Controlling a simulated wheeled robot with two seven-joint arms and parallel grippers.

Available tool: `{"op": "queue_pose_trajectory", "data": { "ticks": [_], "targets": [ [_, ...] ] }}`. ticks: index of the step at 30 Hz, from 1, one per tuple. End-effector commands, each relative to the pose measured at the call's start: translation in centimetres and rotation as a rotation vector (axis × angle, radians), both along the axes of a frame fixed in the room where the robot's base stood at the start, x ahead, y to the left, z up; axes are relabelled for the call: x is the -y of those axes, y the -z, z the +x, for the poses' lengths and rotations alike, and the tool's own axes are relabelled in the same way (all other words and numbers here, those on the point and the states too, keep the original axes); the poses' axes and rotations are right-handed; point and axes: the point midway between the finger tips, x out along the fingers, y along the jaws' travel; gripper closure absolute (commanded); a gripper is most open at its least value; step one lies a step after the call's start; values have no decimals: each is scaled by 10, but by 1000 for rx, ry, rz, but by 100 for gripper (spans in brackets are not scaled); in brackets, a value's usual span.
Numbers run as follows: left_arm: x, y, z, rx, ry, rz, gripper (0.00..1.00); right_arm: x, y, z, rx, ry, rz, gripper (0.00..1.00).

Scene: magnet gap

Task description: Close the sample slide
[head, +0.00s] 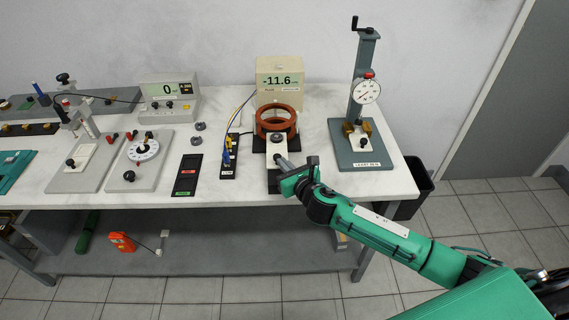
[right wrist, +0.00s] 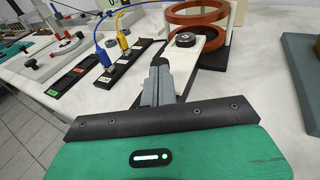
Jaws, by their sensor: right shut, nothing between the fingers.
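The sample slide (head: 276,149) is a pale strip with a dark round knob on a black base, in front of the copper-coloured coil rings (head: 277,122). In the right wrist view the pale slide (right wrist: 207,45) runs from the rings toward me, with its knob (right wrist: 185,39) on top. It sticks out on the near side of the rings. My right gripper (head: 281,160) is shut and empty, at the near end of the slide. In the right wrist view its fingertips (right wrist: 159,63) point at the slide, just short of the knob; contact cannot be told. My left gripper is not in view.
A meter box (head: 280,79) reading -11.6 stands behind the rings. A dial gauge stand (head: 362,158) is to the right. Bare table lies between.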

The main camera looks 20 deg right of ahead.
Motion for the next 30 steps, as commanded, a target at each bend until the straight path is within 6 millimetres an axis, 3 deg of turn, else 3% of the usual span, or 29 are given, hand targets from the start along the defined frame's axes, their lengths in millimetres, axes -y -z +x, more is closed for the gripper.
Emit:
{"op": "queue_pose_trajectory", "data": {
  "ticks": [13, 24, 30],
  "targets": [
    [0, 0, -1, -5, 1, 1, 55, 2, 0, 7, 0, 1, -1, 100],
    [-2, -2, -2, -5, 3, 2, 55, 19, 0, 72, 1, 0, -1, 100],
    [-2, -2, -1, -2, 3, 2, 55, 24, 0, 86, 0, 0, 1, 100]
  ]
}}
